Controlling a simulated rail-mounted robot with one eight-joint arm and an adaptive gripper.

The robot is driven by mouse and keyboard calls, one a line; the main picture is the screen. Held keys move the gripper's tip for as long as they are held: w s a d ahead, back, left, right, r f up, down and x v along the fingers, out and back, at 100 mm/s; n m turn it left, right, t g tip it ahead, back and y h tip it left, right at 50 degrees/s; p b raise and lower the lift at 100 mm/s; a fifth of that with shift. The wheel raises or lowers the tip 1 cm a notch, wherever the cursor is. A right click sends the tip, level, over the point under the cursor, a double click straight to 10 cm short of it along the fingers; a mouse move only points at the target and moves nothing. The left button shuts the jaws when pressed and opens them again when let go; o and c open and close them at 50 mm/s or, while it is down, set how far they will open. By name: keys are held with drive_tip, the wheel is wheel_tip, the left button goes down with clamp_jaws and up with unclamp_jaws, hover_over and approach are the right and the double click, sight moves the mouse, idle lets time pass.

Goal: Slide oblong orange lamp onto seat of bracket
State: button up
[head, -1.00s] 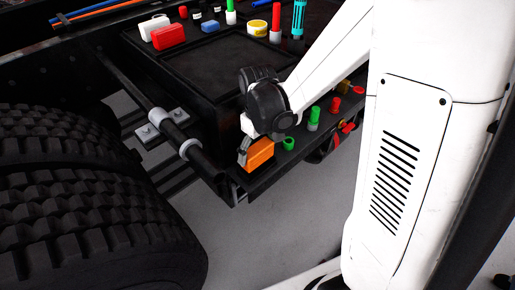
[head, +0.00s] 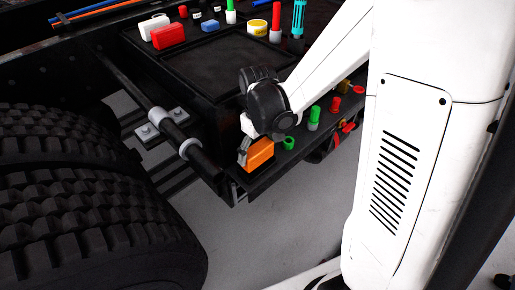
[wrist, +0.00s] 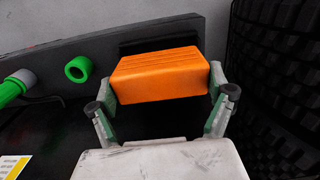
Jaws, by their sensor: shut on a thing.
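The oblong orange lamp (wrist: 160,76) is held between the two fingers of my gripper (wrist: 163,92) in the wrist view. One finger presses each short end of it. In the head view the lamp (head: 260,155) shows at the front left corner of the dark ledge, below my wrist, and my gripper (head: 244,152) is partly hidden. A black block (wrist: 160,44) shows directly behind the lamp in the wrist view, at the dark panel's edge. It may be the bracket, but I cannot tell whether the lamp touches it or rests on a seat.
A green ring (wrist: 78,69) and a green-tipped grey cylinder (wrist: 18,84) are left of the lamp in the wrist view. Large tyres (head: 75,200) stand at left in the head view. A red box (head: 168,37) and several small parts are on the upper deck.

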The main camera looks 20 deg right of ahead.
drive_tip(key=shift+f+b, duration=1.75)
drive_tip(key=shift+f, duration=0.25)
drive_tip(key=shift+r, duration=0.1)
drive_tip(key=o, duration=1.1)
drive_tip(key=shift+o, duration=0.2)
wheel_tip(320, 180, up, 12)
